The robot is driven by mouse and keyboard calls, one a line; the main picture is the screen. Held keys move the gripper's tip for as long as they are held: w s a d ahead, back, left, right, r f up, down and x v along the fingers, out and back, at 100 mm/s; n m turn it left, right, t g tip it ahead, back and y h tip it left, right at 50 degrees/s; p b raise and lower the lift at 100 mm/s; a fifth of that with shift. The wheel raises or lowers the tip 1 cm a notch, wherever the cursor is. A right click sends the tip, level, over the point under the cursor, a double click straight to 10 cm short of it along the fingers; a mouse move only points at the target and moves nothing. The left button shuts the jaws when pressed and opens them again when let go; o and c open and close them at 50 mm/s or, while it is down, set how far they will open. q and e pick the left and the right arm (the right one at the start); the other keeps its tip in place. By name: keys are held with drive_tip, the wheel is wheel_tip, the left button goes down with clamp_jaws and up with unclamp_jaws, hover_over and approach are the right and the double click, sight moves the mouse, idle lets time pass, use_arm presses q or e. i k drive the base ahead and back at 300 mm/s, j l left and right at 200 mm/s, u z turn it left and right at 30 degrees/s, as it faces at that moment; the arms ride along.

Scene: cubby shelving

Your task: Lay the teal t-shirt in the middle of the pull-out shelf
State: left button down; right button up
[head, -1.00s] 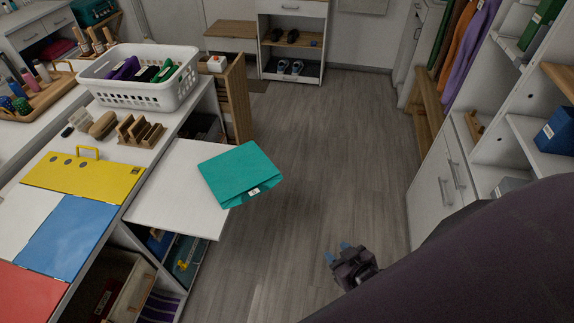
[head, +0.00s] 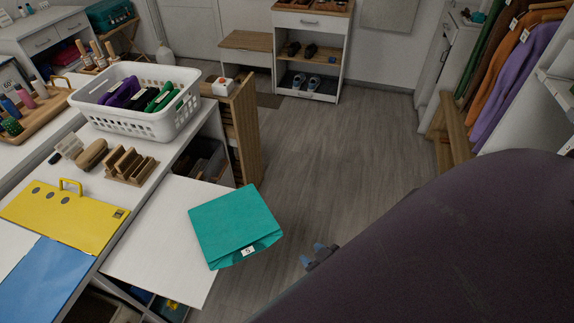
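The teal t-shirt (head: 232,222) is folded into a flat rectangle with a small white tag on its near edge. It lies across the right edge of the white pull-out shelf (head: 150,245), and its right part sticks out past that edge over the floor. The left and middle of the shelf are bare. My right gripper (head: 312,254) is to the right of the shirt, apart from it. Its two blue fingertips are spread with nothing between them; my arm hides much of the gripper. My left gripper is not in view.
A white basket (head: 140,122) of clothes stands on the counter behind the shelf. A wooden holder (head: 130,166) and a yellow folding board (head: 65,218) lie left of the shelf. A wooden slatted unit (head: 245,130) stands behind the shirt. The floor (head: 345,160) is clear.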

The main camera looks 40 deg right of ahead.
sight(252, 249)
drive_tip(key=i+l+u, duration=0.3)
drive_tip(key=l, duration=0.3)
drive_tip(key=i+l+u, duration=0.1)
drive_tip(key=l+u, duration=0.2)
drive_tip(key=l, duration=0.3)
drive_tip(key=i+l+u, duration=0.1)
drive_tip(key=l+u, duration=0.2)
drive_tip(key=l, duration=0.35)
drive_tip(key=l+u, duration=0.3)
drive_tip(key=l, duration=0.4)
drive_tip(key=l+u, duration=0.3)
drive_tip(key=l, duration=0.35)
drive_tip(key=k+l+u, duration=0.15)
drive_tip(key=l+u, duration=0.15)
drive_tip(key=l, duration=0.35)
drive_tip(key=k+l+u, duration=0.3)
drive_tip(key=l, duration=0.35)
drive_tip(key=k+l+u, duration=0.5)
drive_tip(key=l, duration=0.2)
